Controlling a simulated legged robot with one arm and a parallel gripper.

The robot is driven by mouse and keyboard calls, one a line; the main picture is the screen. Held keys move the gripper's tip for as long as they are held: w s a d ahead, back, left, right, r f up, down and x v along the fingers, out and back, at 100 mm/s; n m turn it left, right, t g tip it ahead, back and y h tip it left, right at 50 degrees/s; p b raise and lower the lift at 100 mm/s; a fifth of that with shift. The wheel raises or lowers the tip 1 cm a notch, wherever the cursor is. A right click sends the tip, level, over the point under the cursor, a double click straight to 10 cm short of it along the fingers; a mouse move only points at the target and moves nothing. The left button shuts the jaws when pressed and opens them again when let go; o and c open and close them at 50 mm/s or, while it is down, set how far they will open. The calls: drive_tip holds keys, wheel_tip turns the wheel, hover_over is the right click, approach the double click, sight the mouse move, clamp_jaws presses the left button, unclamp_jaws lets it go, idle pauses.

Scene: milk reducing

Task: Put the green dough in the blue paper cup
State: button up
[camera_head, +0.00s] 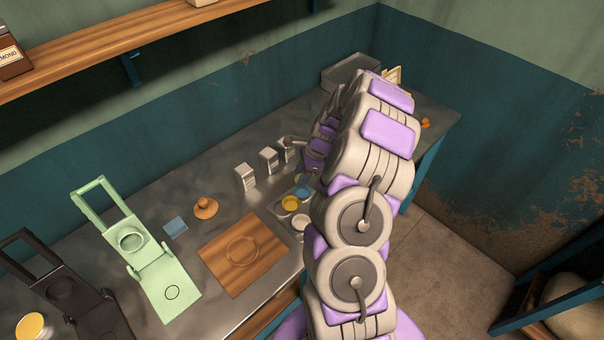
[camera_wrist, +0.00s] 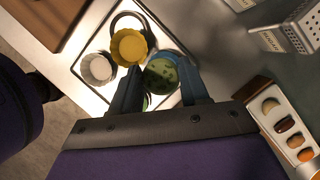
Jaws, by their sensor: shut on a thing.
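My gripper (camera_wrist: 158,68) shows its two fingers in the wrist view, spread around a round green dough (camera_wrist: 162,78) and shut on it. The dough appears over or within the blue paper cup (camera_wrist: 152,62), whose rim shows around it; I cannot tell the height between them. The blue cup also shows in the head view (camera_head: 302,191), left of my arm. A yellow cup (camera_wrist: 128,47) and a white cup (camera_wrist: 97,68) stand beside it in a metal tray.
A wooden board (camera_head: 241,256), a pale green press (camera_head: 166,278) and a dark press (camera_head: 85,308) lie on the counter to the left. A box of several small items (camera_wrist: 283,125) is right of the gripper in the wrist view.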

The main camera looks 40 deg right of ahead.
sight(303, 192)
drive_tip(key=shift+f+b, duration=0.45)
drive_tip(key=shift+f, duration=0.15)
drive_tip(key=f+b, duration=0.1)
drive_tip(key=d+f+b, duration=0.1)
drive_tip(key=f, duration=0.1)
drive_tip(key=shift+f+b, duration=0.1)
drive_tip(key=shift+b, duration=0.25)
drive_tip(key=shift+a+f+p, duration=0.4)
drive_tip(key=shift+a+f, duration=0.05)
drive_tip(key=shift+f, duration=0.05)
drive_tip(key=shift+d+f, duration=0.1)
drive_tip(key=shift+d, duration=0.2)
drive_tip(key=shift+a+p, duration=0.25)
drive_tip(key=shift+p, duration=0.25)
drive_tip(key=o, duration=1.1)
